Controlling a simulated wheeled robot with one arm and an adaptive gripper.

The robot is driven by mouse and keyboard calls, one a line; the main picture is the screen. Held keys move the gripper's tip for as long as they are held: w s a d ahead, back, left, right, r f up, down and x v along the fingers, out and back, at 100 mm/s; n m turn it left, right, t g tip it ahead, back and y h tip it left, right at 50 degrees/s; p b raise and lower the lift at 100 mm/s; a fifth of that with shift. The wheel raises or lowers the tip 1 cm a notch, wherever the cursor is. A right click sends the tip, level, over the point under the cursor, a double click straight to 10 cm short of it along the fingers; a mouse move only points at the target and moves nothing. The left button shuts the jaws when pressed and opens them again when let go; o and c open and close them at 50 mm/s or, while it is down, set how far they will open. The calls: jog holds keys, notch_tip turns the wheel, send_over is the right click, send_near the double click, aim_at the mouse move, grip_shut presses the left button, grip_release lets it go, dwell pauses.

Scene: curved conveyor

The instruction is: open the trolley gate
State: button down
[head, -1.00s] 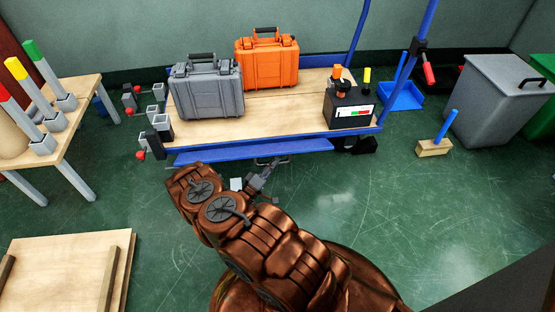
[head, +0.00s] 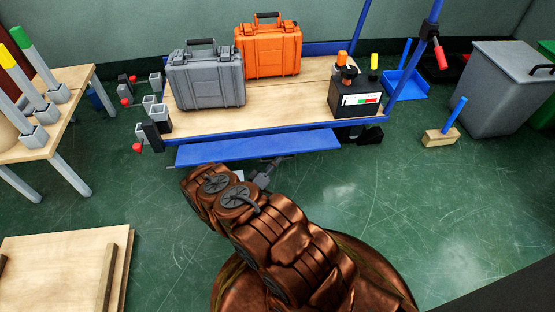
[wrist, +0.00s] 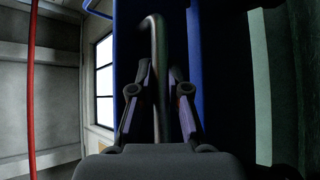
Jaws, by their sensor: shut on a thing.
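The trolley (head: 180,130) has a wooden deck with a blue frame. Its gate, a blue panel (head: 258,148), lies below the deck's front edge and leans outward towards me. My gripper (head: 272,166) is at the panel's lower front edge, partly hidden by my arm. In the wrist view, the gripper's fingers (wrist: 159,105) are on either side of a bent metal handle (wrist: 158,60), shut on it.
A grey case (head: 206,80), an orange case (head: 268,50) and a black box (head: 356,100) stand on the trolley. A wooden table (head: 60,115) is at left, a wooden board (head: 60,270) at front left. A wooden block (head: 440,138) and grey bin (head: 503,95) are right. Green floor is clear front right.

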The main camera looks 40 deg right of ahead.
aim_at(273, 155)
jog(key=shift+r, duration=0.1)
jog(key=c, duration=1.1)
grip_release()
jog(key=shift+c, duration=0.2)
jog(key=shift+w+r, duration=0.1)
jog(key=shift+r, duration=4.95)
